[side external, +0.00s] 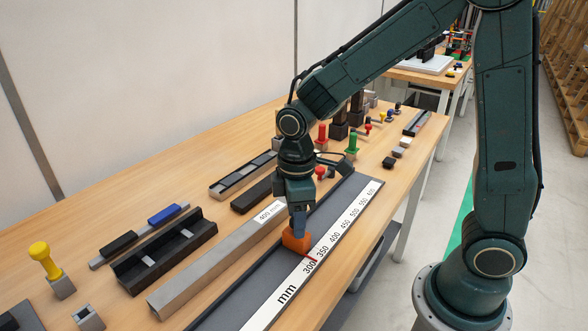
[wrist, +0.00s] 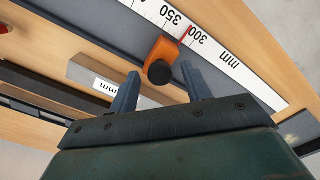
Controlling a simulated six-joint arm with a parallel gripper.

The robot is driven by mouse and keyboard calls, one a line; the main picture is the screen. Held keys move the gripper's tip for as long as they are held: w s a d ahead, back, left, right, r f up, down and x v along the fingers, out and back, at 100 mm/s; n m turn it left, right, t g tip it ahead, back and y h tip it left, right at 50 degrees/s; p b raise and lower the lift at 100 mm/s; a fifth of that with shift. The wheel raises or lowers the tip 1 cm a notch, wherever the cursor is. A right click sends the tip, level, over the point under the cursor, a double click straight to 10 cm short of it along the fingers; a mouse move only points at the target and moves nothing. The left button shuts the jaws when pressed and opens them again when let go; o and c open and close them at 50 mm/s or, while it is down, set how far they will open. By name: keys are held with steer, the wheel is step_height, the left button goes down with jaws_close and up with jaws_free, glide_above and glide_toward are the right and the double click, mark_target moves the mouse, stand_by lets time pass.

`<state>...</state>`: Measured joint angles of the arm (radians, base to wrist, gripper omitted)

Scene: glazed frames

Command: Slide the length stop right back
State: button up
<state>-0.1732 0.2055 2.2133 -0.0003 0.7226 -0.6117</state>
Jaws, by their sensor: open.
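The length stop (side external: 296,240) is an orange block on the dark rail along the mm scale (side external: 333,238). In the wrist view the stop (wrist: 163,50) shows a black round knob and a red pointer line at about the 300 mark. My gripper (side external: 298,228) points down right above the stop. In the wrist view my gripper (wrist: 158,74) is open, its two blue-grey fingers apart with the knob in line with the gap between them. I cannot tell whether either finger touches the knob. The fingers partly hide the stop in the side view.
A grey bar labelled 400 mm (side external: 215,262) lies beside the rail. Dark trays (side external: 165,255), a yellow-knobbed piece (side external: 42,262) and red and green handled pieces (side external: 352,145) stand about the wooden bench. The scale beyond the stop, toward higher numbers, looks clear.

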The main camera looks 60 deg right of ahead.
steer(key=shift+f, duration=0.7)
jaws_close()
steer(key=d, duration=3)
steer(key=shift+d, duration=0.35)
steer(key=shift+c, duration=0.2)
jaws_free()
steer(key=shift+d, duration=0.15)
steer(key=shift+o, duration=0.2)
